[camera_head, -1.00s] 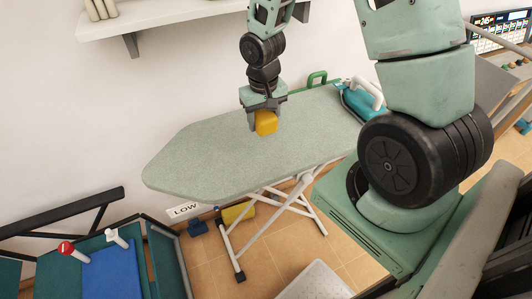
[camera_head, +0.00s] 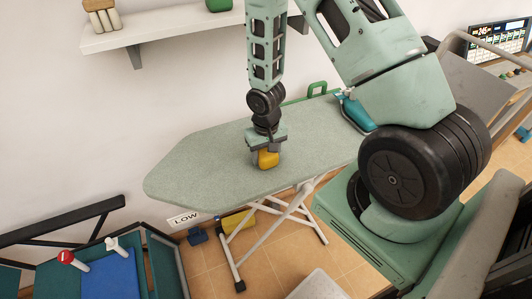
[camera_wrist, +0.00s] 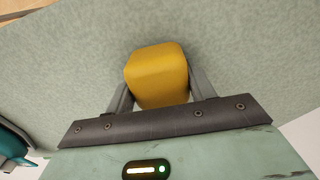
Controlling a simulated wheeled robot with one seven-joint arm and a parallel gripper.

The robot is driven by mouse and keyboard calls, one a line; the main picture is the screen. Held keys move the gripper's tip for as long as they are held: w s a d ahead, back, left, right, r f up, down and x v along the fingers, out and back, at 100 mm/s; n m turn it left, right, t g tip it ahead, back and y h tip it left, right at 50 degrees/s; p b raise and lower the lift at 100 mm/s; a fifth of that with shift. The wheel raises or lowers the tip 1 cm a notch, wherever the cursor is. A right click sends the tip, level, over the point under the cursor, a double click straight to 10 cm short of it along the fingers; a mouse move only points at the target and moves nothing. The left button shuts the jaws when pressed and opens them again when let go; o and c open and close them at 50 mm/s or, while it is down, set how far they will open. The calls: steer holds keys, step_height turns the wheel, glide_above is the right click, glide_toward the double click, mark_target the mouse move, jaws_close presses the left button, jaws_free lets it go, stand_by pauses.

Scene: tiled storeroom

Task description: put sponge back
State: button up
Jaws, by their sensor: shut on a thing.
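The yellow sponge (camera_head: 268,159) is between the fingers of my gripper (camera_head: 266,150), over the front middle of the grey-green ironing board (camera_head: 200,160). In the wrist view the sponge (camera_wrist: 157,75) sits between the two grey fingers of my gripper (camera_wrist: 158,92), which are shut on its sides. The sponge is close to the board's top; I cannot tell whether it touches it.
A teal iron (camera_head: 355,112) stands at the board's right end, partly behind my arm. A white wall shelf (camera_head: 165,28) holds pale rolls (camera_head: 102,17) and a green item (camera_head: 218,5). A bin with a blue panel (camera_head: 108,275) is at lower left.

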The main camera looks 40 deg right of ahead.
mark_target(266, 150)
steer(key=o, duration=0.9)
steer(key=shift+r, duration=0.1)
step_height(266, 150, up, 12)
steer(key=shift+f+b, duration=0.2)
steer(key=shift+b, duration=0.2)
steer(key=s+a+r+n, duration=0.3)
steer(key=s+a+r, duration=0.1)
steer(key=s+a, duration=0.2)
steer(key=s+a+r+n, duration=0.4)
steer(key=s+a+r, duration=0.1)
steer(key=a, duration=0.4)
steer(key=s+a+r+n, duration=0.4)
steer(key=s+a, duration=0.3)
steer(key=shift+s+a+r+y, duration=0.1)
steer(key=shift+a+r+y, duration=0.2)
steer(key=shift+a+r, duration=0.1)
